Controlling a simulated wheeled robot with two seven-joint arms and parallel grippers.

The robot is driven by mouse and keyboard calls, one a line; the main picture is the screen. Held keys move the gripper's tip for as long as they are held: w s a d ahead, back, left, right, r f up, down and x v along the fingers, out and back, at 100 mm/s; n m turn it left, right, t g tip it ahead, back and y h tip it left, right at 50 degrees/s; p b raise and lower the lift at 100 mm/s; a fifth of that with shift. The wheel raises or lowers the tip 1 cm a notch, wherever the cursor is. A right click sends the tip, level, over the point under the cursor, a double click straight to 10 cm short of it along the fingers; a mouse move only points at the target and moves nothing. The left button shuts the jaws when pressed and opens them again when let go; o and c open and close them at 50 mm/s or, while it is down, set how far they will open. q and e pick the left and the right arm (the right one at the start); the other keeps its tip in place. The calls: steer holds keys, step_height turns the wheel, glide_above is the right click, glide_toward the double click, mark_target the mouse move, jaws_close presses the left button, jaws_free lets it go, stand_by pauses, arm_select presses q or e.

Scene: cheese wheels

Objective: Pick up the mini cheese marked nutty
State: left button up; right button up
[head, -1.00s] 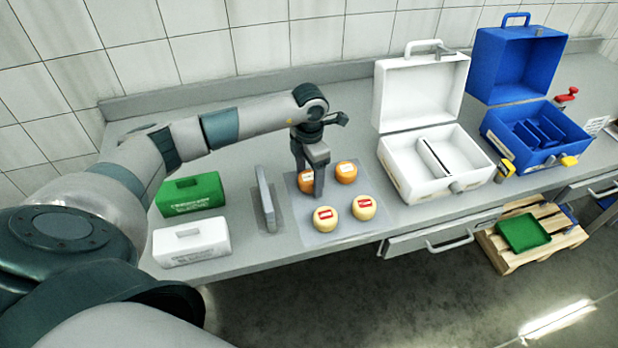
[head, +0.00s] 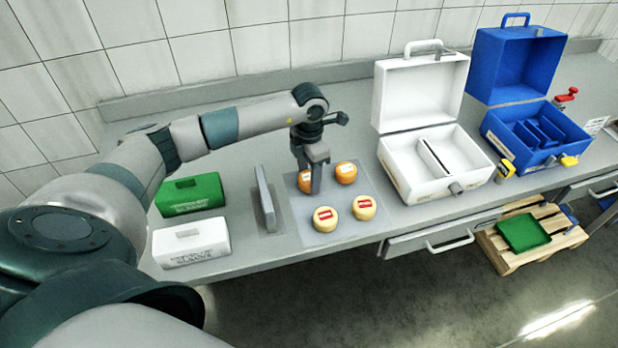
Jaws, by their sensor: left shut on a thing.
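Several mini cheeses sit on a pale square mat (head: 335,236) on the counter. Two are orange with white labels: the back left one (head: 303,182) and the back right one (head: 346,172). Two are pale yellow with red labels: the front left one (head: 325,220) and the front right one (head: 364,208). The label words are too small to read. My left gripper (head: 314,187) points down at the back left orange cheese, is shut on it and hides part of it. The cheese appears to be still at mat level. My right gripper is not in view.
A grey upright plate (head: 265,198) stands left of the mat, close to the gripper. Green (head: 190,195) and white (head: 191,243) boxes lie further left. An open white case (head: 436,165) and an open blue case (head: 536,137) stand to the right.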

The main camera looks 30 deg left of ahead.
mark_target(309, 176)
arm_select(q)
steer(key=shift+w+r+b, duration=0.1)
steer(key=shift+r+b, duration=0.3)
steer(key=shift+r, duration=0.1)
step_height(309, 176, up, 2)
steer(key=shift+r+b, duration=0.2)
steer(key=shift+b, duration=0.6)
steer(key=s+d+r+b, duration=0.3)
steer(key=d+r, duration=0.4)
steer(key=d, duration=0.4)
steer(key=shift+s+r+b, duration=0.25)
steer(key=shift+s+b, duration=0.1)
steer(key=shift+b, duration=0.2)
steer(key=shift+d, duration=0.1)
